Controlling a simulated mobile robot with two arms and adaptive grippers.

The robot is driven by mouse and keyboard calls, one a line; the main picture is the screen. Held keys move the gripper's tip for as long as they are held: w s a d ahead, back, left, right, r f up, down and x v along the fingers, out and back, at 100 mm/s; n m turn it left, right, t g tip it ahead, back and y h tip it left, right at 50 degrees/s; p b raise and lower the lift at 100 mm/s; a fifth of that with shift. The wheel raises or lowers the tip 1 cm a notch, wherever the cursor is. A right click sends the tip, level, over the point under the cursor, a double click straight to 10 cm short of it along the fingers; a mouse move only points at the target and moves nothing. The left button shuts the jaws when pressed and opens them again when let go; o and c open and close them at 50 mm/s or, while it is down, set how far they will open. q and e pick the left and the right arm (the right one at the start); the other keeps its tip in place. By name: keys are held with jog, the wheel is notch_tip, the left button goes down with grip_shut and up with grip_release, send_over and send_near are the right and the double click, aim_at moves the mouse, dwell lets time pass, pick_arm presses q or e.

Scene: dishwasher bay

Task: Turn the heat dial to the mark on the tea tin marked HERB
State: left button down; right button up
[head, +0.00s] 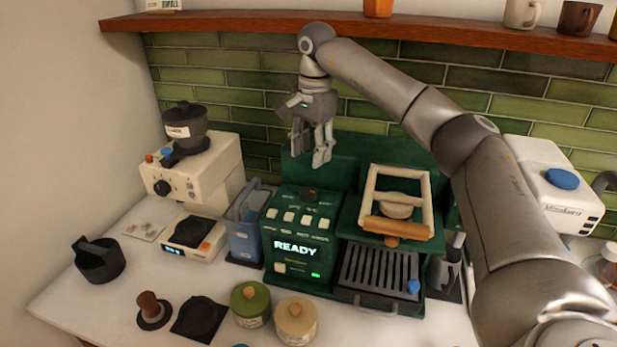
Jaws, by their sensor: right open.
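A green machine (296,258) stands in the middle of the counter, with a lit "READY" display on its front. A dark round knob (309,194), seemingly the heat dial, sits at the top of its sloped panel above a row of pale buttons. Its pointer and marks are too small to read. A green tin (249,306) and a cream tin (296,322), both with knobbed lids, stand in front; I cannot read their labels. My right gripper (311,154) is open and empty, pointing down above the knob and apart from it. My left gripper is not in view.
A wooden frame (371,208) stands on the machine's right part, above a drip grate (378,273). A cream grinder (195,172), a small scale (192,242) and a blue-grey container (247,225) stand left. A wooden shelf (230,22) runs above.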

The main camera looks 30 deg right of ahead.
aim_at(310, 191)
jog(key=shift+f, duration=0.45)
jog(key=shift+o, duration=0.6)
jog(key=f, duration=0.1)
jog(key=s+f+p, duration=0.1)
jog(key=f, duration=0.1)
jog(key=s+f+p, duration=0.1)
jog(key=f, duration=0.1)
jog(key=shift+s+a, duration=0.15)
jog(key=shift+a, duration=0.25)
jog(key=w+f, duration=0.1)
jog(key=w+f+p, duration=0.1)
jog(key=f, duration=0.1)
jog(key=shift+f, duration=0.2)
jog(key=shift+c, duration=0.6)
jog(key=shift+a+f, duration=0.15)
jog(key=shift+f, duration=0.4)
jog(key=shift+s, duration=0.15)
jog(key=shift+w+f, duration=0.15)
jog(key=shift+w, duration=0.05)
jog(key=c, duration=0.5)
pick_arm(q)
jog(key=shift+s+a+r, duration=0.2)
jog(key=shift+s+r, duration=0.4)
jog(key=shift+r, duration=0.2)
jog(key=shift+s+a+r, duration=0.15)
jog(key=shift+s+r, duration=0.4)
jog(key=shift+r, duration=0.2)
pick_arm(e)
jog(key=shift+s+d, duration=0.2)
jog(key=c, duration=0.3)
